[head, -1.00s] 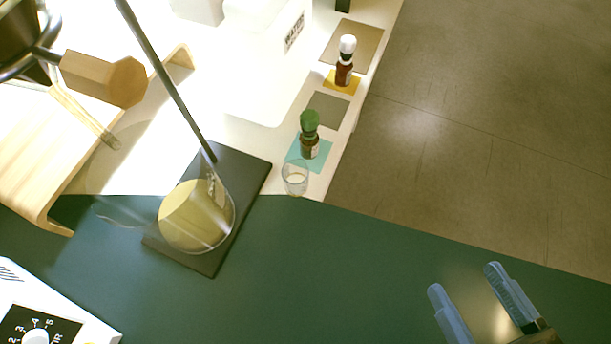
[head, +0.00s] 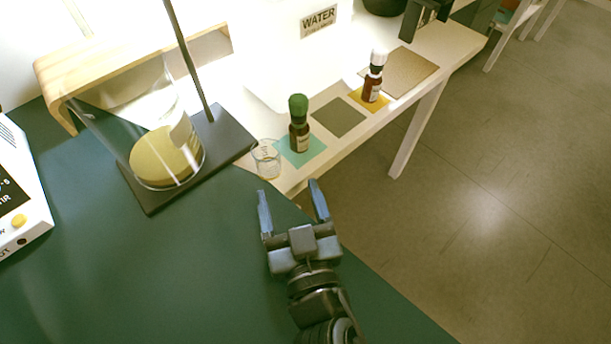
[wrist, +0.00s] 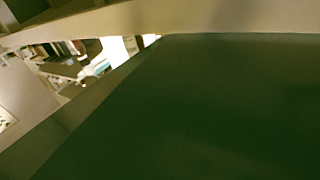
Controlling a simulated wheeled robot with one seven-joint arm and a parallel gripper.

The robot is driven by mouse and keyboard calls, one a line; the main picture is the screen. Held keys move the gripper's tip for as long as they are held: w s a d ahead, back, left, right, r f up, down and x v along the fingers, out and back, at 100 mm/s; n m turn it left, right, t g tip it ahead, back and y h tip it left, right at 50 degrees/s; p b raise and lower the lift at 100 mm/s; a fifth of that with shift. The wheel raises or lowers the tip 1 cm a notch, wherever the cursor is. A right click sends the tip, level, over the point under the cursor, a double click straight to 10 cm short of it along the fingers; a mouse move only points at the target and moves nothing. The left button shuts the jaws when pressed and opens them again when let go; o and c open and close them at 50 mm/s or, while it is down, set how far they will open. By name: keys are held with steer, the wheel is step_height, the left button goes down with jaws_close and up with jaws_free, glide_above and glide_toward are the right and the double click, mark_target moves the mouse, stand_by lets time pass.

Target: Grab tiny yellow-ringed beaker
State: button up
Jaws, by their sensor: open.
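A tiny clear glass beaker (head: 266,158) stands upright at the edge where the green bench meets the pale table, beside the teal mat in the head view. Its ring colour is too small to tell. My gripper (head: 288,190) is open and empty, with two blue-grey fingers pointing up the picture. Its fingertips appear just below the beaker, apart from it. The wrist view shows neither the beaker nor the fingers.
A glass vessel with yellow contents (head: 168,155) stands on a dark stand base (head: 225,138) to the left. A green-capped bottle (head: 299,125) on a teal mat (head: 314,146) is close behind the beaker. A white-capped bottle (head: 373,78) stands farther right. The green bench (head: 150,270) is clear in front.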

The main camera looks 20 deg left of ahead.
mark_target(269, 164)
steer(key=shift+w+a+r, duration=0.15)
steer(key=shift+a+r, duration=0.15)
steer(key=shift+a, duration=0.5)
steer(key=shift+w+a+r, duration=0.1)
steer(key=shift+w+a, duration=0.15)
steer(key=shift+x, duration=0.8)
steer(key=x, duration=0.3)
steer(key=p+x, duration=0.1)
steer(key=shift+s+a+r, duration=0.15)
steer(key=shift+a+r, duration=0.05)
steer(key=shift+a, duration=0.2)
steer(key=shift+w+a+f, duration=0.1)
steer(key=shift+w+a, duration=0.25)
steer(key=shift+w, duration=0.05)
steer(key=shift+c, duration=0.3)
steer(key=c, duration=1)
